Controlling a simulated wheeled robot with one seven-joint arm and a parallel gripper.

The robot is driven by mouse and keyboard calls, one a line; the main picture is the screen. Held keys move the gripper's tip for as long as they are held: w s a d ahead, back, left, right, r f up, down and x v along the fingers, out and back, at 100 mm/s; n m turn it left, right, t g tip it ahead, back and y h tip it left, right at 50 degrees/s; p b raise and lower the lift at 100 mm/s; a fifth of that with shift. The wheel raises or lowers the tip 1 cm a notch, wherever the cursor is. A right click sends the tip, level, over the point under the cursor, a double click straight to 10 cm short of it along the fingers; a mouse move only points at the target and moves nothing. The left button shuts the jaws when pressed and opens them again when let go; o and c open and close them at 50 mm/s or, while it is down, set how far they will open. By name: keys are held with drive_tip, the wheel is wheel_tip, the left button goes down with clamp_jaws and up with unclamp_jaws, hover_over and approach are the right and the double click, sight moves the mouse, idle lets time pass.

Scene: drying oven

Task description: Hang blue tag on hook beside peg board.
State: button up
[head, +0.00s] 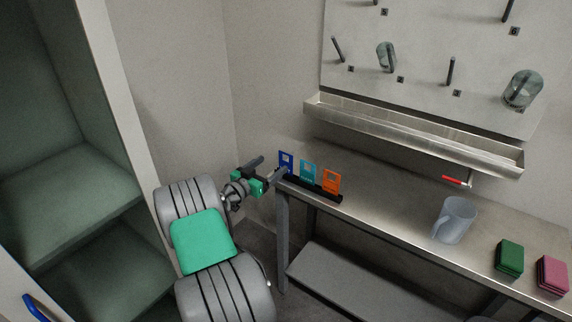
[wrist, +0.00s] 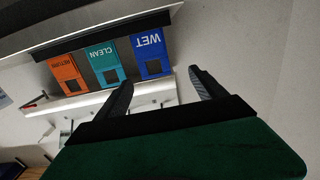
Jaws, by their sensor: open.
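The blue tag (head: 286,158) stands upright at the left end of a black rack (head: 318,192) on the bench corner. In the wrist view the blue tag (wrist: 151,54) reads "WET" and has a square window. My gripper (head: 268,168) is at the bench's left end, just left of the blue tag. In the wrist view my gripper (wrist: 160,80) is open, with the blue tag ahead of the gap between its fingers and nothing held. The peg board (head: 420,45) is on the wall above the bench. I cannot make out a hook beside it.
A teal tag (head: 308,170) and an orange tag (head: 331,182) share the rack. A metal trough (head: 420,137) runs under the peg board. A clear jug (head: 455,220), green stack (head: 509,258) and pink stack (head: 552,275) are on the bench. An open cabinet (head: 120,120) stands left.

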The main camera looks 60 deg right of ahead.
sight(286, 154)
drive_tip(key=d, duration=0.2)
drive_tip(key=s+d+p, duration=0.1)
drive_tip(key=d, duration=0.2)
drive_tip(key=s+d+p, duration=0.1)
drive_tip(key=d, duration=0.1)
drive_tip(key=shift+s+d+r, duration=0.15)
drive_tip(key=shift+s+d, duration=0.05)
drive_tip(key=shift+d, duration=0.25)
drive_tip(key=shift+w, duration=0.1)
drive_tip(key=c, duration=1.4)
